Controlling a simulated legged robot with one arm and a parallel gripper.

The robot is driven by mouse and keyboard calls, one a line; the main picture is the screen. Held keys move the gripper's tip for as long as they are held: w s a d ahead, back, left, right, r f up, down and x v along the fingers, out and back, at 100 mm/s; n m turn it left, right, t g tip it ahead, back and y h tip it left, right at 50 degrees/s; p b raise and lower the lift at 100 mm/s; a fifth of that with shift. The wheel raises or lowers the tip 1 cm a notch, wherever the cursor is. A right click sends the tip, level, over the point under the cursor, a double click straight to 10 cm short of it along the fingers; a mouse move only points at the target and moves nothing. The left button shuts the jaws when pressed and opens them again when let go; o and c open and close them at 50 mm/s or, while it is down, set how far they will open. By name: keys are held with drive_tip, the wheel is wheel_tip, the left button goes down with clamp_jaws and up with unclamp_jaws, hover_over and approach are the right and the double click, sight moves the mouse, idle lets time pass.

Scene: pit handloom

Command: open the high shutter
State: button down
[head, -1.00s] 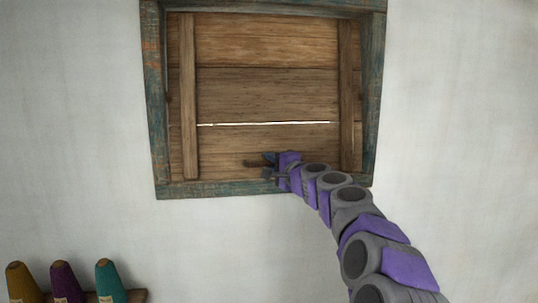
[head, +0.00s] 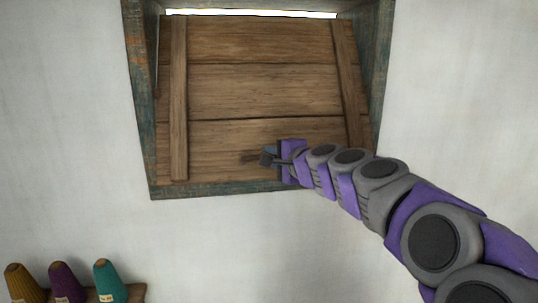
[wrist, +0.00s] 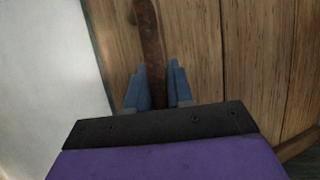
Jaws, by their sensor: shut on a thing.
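The high shutter (head: 265,90) is a plank panel with two upright battens, set in a worn teal wooden frame (head: 142,100) on the wall. A bright strip of light shows along its top edge, and the panel looks tilted in the frame. My gripper (head: 270,158) is at the lower middle of the shutter, shut on a dark handle (head: 249,157). In the wrist view, the blue fingers (wrist: 158,85) stand on both sides of a rusty brown bar (wrist: 152,40), against the planks. The fingers hide part of the handle.
A small wooden shelf (head: 137,292) at the lower left holds a mustard cone (head: 22,284), a purple cone (head: 66,283) and a teal cone (head: 109,282).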

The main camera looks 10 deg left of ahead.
drive_tip(key=shift+s+d+r+p, duration=0.15)
drive_tip(key=shift+s+r+p, duration=0.2)
drive_tip(key=shift+s+r, duration=0.35)
drive_tip(key=shift+s+d+r+p, duration=0.15)
drive_tip(key=shift+s+r+p, duration=0.25)
drive_tip(key=shift+r, duration=0.35)
drive_tip(key=shift+s, duration=0.1)
drive_tip(key=c, duration=1.4)
unclamp_jaws()
drive_tip(key=shift+s+d+r, duration=0.25)
drive_tip(key=shift+s+r, duration=0.05)
drive_tip(key=shift+s, duration=0.15)
drive_tip(key=b+v, duration=0.3)
drive_tip(key=v, duration=1.4)
drive_tip(key=shift+s+d+f, duration=0.1)
drive_tip(key=shift+s+d, duration=0.05)
drive_tip(key=shift+d, duration=0.05)
drive_tip(key=shift+a, duration=0.1)
